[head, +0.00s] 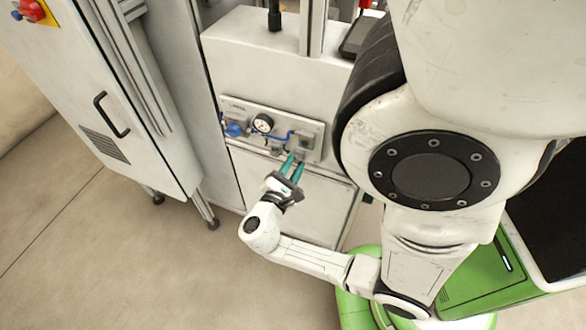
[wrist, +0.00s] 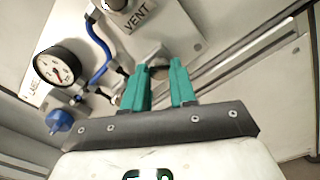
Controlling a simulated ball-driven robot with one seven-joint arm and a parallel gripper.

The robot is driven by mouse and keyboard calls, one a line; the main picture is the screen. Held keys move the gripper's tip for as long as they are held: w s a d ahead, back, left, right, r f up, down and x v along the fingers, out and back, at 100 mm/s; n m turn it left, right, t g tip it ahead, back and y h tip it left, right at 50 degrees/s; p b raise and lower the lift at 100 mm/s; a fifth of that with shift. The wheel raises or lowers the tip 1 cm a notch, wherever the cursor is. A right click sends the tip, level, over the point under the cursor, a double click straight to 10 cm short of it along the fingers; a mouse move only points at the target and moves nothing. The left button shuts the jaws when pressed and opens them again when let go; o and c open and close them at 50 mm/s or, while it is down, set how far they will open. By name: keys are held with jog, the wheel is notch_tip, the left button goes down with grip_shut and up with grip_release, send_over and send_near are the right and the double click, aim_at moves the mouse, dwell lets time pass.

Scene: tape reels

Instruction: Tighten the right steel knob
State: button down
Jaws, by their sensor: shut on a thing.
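My gripper (head: 294,162) has its two green fingers against the lower right of the instrument panel (head: 241,104) on the pale machine. In the wrist view the fingertips (wrist: 161,66) stand a little apart, with a small grey metal part, the right steel knob (wrist: 158,73), between them. The gripper is shut on this knob. The fingers hide most of it, so its turn angle cannot be told. In the head view the knob is hidden behind the fingers.
A round gauge (head: 263,123) with a blue hose (wrist: 98,50) sits left of the fingers. A blue knob (wrist: 60,121) is farther left. A VENT label (wrist: 139,17) shows above the fingers. A cabinet (head: 105,90) stands at left; the floor (head: 120,250) before it is clear.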

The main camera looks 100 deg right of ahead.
jog(key=shift+m+b, duration=0.7)
jog(key=shift+m, duration=1)
jog(key=c, duration=0.9)
grip_release()
jog(key=shift+a, duration=0.1)
jog(key=b+v, duration=0.1)
jog(key=v, duration=0.9)
jog(key=shift+w+a, duration=0.15)
jog(key=shift+a, duration=0.2)
